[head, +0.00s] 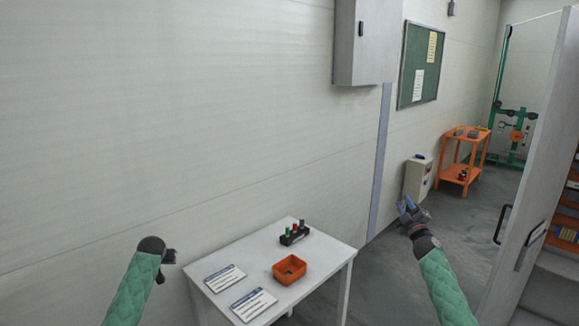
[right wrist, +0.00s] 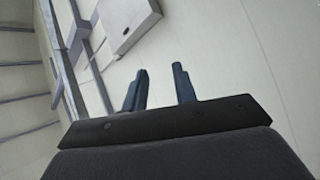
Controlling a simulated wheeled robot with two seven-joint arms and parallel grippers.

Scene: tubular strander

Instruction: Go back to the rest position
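My right gripper (head: 407,206) is raised to the right of the white table, apart from it. In the right wrist view its two blue-grey fingers (right wrist: 160,88) stand apart with nothing between them, with the wall behind. My left gripper (head: 168,257) is at the left of the head view, in front of the wall and left of the table. It is seen small and from the side, and its fingers are not clear. Neither gripper touches anything that I can see.
A white table (head: 325,258) stands against the wall. It holds an orange bin (head: 289,272), a black holder (head: 294,237) with red and green pieces, and two printed sheets (head: 254,304). A grey cabinet door (head: 530,180) is at the right. An orange cart (head: 463,155) stands farther back.

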